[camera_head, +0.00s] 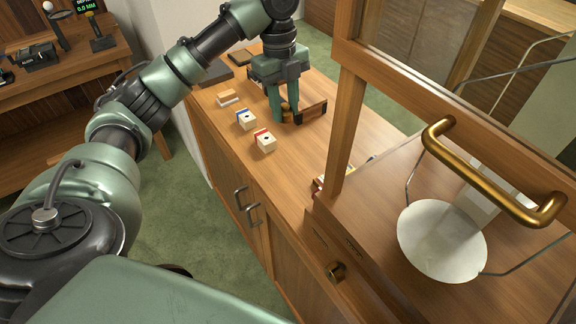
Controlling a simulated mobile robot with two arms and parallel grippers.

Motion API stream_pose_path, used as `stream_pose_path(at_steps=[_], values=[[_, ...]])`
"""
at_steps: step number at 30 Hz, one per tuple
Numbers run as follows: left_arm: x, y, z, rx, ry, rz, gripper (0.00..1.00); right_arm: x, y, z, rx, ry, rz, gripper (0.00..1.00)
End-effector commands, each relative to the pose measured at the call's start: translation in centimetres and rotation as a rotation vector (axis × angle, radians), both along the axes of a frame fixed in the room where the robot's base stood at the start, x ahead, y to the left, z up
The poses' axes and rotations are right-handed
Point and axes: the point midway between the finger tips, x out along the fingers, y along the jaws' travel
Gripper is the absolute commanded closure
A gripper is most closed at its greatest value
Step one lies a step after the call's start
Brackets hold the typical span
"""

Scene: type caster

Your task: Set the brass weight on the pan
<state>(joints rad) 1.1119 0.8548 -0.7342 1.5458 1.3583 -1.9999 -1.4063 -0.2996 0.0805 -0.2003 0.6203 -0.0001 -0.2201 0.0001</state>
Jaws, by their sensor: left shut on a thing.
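The pan (441,242) is a pale round disc inside the wood-framed balance case at the right, with thin wire arms beside it. My left gripper (286,116) points down over the counter, well behind and to the left of the pan. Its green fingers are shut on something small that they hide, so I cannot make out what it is. A small wooden box or block (312,113) with a dark face is right beside the fingers. I cannot pick out the brass weight anywhere. My right gripper is out of view.
Bare counter (300,165) lies in front of the gripper.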

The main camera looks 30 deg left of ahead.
Motion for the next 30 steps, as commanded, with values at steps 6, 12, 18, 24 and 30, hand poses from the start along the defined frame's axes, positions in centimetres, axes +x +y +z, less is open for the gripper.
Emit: stream_pose_path(at_steps=[6, 12, 18, 24, 30], values=[[-0.2, 0.0, -5.2, 0.001, 0.008, -0.012, 1.00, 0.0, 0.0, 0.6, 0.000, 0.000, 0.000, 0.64], [-0.2, 0.0, -10.5, 0.001, 0.007, -0.011, 1.00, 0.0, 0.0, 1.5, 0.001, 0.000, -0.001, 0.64], [-0.1, 0.0, -14.2, 0.000, 0.003, -0.010, 1.00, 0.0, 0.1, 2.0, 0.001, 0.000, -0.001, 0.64], [-0.1, 0.0, -16.0, 0.000, 0.003, -0.009, 1.00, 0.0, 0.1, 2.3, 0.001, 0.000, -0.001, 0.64], [-0.1, 0.0, -18.8, 0.000, 0.002, -0.009, 1.00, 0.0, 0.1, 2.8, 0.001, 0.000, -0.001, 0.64]])
